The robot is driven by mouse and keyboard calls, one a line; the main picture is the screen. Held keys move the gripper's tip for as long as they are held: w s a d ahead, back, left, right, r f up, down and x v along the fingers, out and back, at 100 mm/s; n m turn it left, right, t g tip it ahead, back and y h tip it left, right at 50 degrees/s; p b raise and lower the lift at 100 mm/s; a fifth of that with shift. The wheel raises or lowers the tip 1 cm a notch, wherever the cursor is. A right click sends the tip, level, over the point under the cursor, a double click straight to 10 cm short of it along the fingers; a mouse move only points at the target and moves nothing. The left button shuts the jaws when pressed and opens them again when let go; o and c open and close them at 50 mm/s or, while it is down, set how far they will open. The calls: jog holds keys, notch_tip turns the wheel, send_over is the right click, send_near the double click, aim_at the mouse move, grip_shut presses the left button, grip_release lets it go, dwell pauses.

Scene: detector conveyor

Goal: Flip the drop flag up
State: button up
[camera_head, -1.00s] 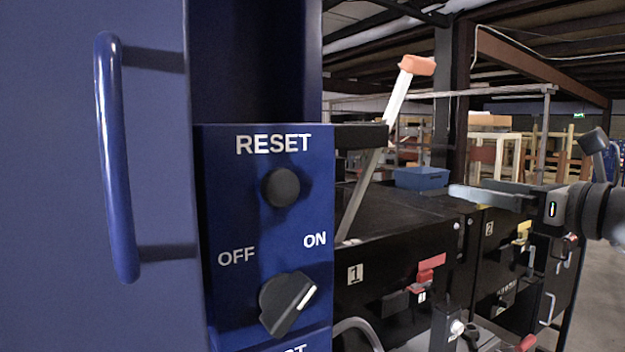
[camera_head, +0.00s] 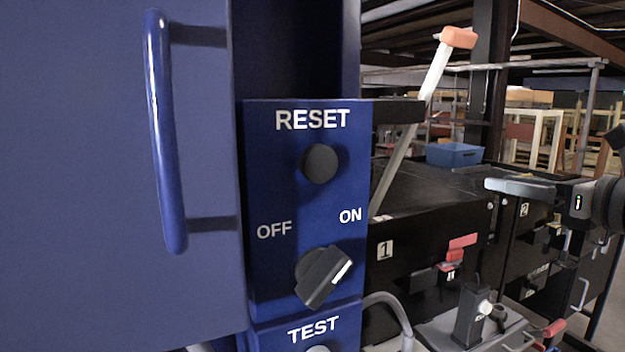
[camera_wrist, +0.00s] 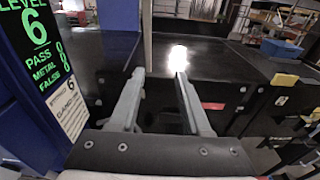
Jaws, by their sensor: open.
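A pale rod with an orange tip (camera_head: 459,37), which looks like the drop flag, leans up and to the right beside the blue control panel (camera_head: 258,250) in the head view. Its lower part passes by a dark bracket (camera_head: 400,111) and down to the black conveyor top (camera_head: 440,186). My gripper (camera_head: 490,185) is to the right of the rod, over the black units, pointing left and apart from the rod. In the wrist view my gripper's two fingers (camera_wrist: 160,73) are spread and empty, with a bright glare between and beyond their tips.
The panel carries a RESET button (camera_head: 319,163) and an OFF/ON knob (camera_head: 323,277). A blue cabinet handle (camera_head: 163,130) is at left. A red tag (camera_head: 460,246) is on unit 1. A blue bin (camera_head: 454,154) stands behind. A green-lettered display (camera_wrist: 38,62) is left in the wrist view.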

jog(key=shift+g, duration=0.6)
jog(key=x, duration=0.3)
jog(key=f+p+x, duration=0.1)
jog(key=x, duration=0.2)
jog(key=a+f+x, duration=0.1)
jog(key=x, duration=0.3)
jog(key=shift+s+p, duration=0.3)
jog(key=c, duration=0.5)
jog(key=shift+g+h, duration=0.3)
jog(key=shift+g, duration=0.3)
jog(key=w+a+f, duration=0.2)
jog(key=w+a+f+p, duration=0.1)
jog(key=w+a+f, duration=0.1)
jog(key=w+a, duration=0.1)
grip_shut()
jog(key=p, duration=0.1)
send_near(375, 204)
jog(key=x, duration=0.4)
jog(key=shift+w+f, duration=0.1)
jog(key=shift+x, duration=0.8)
jog(key=shift+w, duration=0.1)
